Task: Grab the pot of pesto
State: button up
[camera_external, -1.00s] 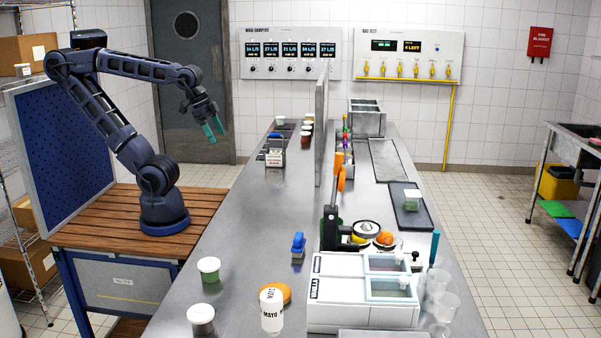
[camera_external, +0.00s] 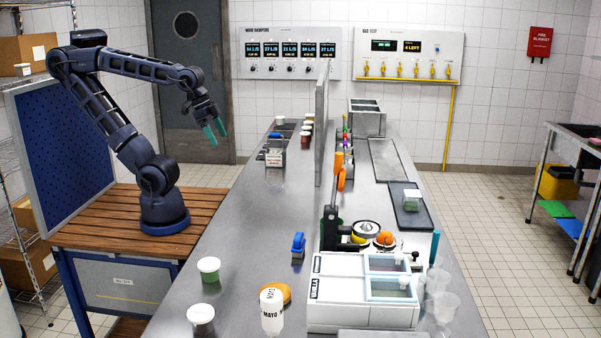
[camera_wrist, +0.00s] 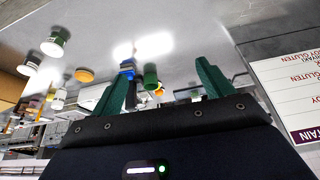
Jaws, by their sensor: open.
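A small pot with a white lid and green contents (camera_external: 209,276), which looks like the pesto, stands upright on the left part of the steel counter's near end. Its label cannot be read. In the wrist view, a white-lidded pot with green on it (camera_wrist: 55,43) shows at the upper left. My gripper (camera_external: 215,131) is open and empty, with its teal fingers hanging in the air beyond the pot, at the counter's left side. In the wrist view, the fingers stand wide apart, and a green cylinder (camera_wrist: 150,76) shows far off between them.
A second white-lidded pot (camera_external: 201,314) stands just nearer, with a mayo bottle (camera_external: 271,314) and an orange-lidded tub (camera_external: 277,291) to the right. A blue object (camera_external: 298,245) and a white vanilla-labelled unit (camera_external: 345,300) are further right. The counter's middle-left stretch is clear.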

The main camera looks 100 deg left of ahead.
jog(key=w+d+f+m+h, duration=0.1)
jog(key=w+d+f+m, duration=0.15)
jog(key=d, duration=0.25)
jog(key=w+d+f+m, duration=0.2)
jog(key=w+d, duration=0.1)
jog(key=d, duration=0.2)
jog(key=m+g+h, duration=0.3)
jog(key=m, duration=0.5)
send_near(209, 263)
jog(key=shift+s+x, duration=0.1)
jog(key=shift+x, duration=0.8)
jog(key=shift+s+x, duration=0.15)
jog(key=shift+x, duration=4)
jog(key=shift+w, duration=0.15)
jog(key=shift+a, duration=0.1)
jog(key=c, duration=1)
jog(key=shift+o, duration=0.2)
jog(key=shift+r+n+t, duration=0.1)
jog(key=shift+n+t, duration=0.15)
jog(key=shift+t, duration=0.05)
